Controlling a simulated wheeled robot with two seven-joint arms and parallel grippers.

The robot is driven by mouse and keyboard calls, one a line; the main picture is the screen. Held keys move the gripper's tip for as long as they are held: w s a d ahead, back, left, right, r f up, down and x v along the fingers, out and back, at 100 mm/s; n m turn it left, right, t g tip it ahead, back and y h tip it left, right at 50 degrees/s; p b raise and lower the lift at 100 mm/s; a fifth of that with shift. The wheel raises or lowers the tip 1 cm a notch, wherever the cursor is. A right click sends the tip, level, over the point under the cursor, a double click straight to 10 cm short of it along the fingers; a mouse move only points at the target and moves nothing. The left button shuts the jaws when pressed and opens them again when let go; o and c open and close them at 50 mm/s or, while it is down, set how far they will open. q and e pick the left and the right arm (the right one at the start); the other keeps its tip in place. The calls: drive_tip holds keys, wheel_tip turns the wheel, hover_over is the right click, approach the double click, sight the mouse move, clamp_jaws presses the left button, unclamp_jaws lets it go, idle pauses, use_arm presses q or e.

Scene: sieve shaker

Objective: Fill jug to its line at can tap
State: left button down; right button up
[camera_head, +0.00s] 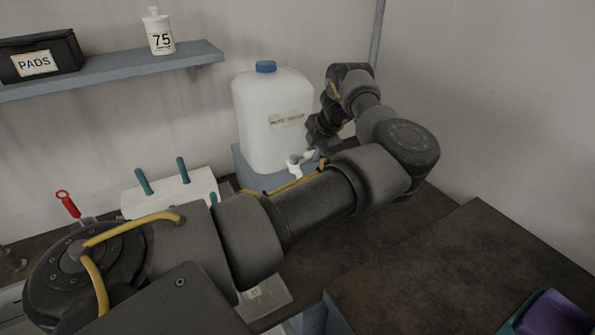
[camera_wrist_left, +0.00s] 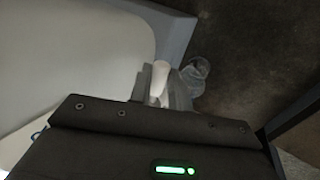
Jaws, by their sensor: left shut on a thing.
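The can (camera_head: 272,98) is a large white container with a blue cap and a label, standing on a grey-blue block. Its white tap (camera_head: 295,165) sticks out low on the front right. My left gripper (camera_head: 316,146) is at the tap. In the left wrist view, my gripper's fingers (camera_wrist_left: 178,94) are shut on the tap's white lever (camera_wrist_left: 160,78). A clear jug (camera_wrist_left: 196,72) stands just beyond the fingers, partly hidden by them. Its line and any liquid level cannot be made out. In the head view the jug is hidden behind my arm. My right gripper is not in view.
A shelf (camera_head: 120,72) on the wall holds a black PADS box (camera_head: 40,58) and a white bottle marked 75 (camera_head: 158,32). A white rack (camera_head: 165,195) with teal handles stands left of the can. The dark bench (camera_head: 470,255) at right is mostly clear.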

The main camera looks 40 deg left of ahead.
use_arm(q)
drive_tip(key=shift+a+r, duration=0.15)
drive_tip(key=m, duration=0.1)
drive_tip(key=s+d+m+t+p, duration=0.1)
drive_tip(key=m, duration=0.1)
drive_tip(key=shift+d+h, duration=0.25)
drive_tip(key=shift+h, duration=0.05)
idle(2.2)
drive_tip(key=shift+w+a+n+g+b, duration=0.25)
drive_tip(key=shift+a+n, duration=0.1)
drive_tip(key=shift+n, duration=0.4)
drive_tip(key=shift+w+a+n+g+b, duration=0.1)
drive_tip(key=shift+w+a+n+g, duration=0.2)
drive_tip(key=shift+n, duration=0.45)
drive_tip(key=shift+s, duration=0.1)
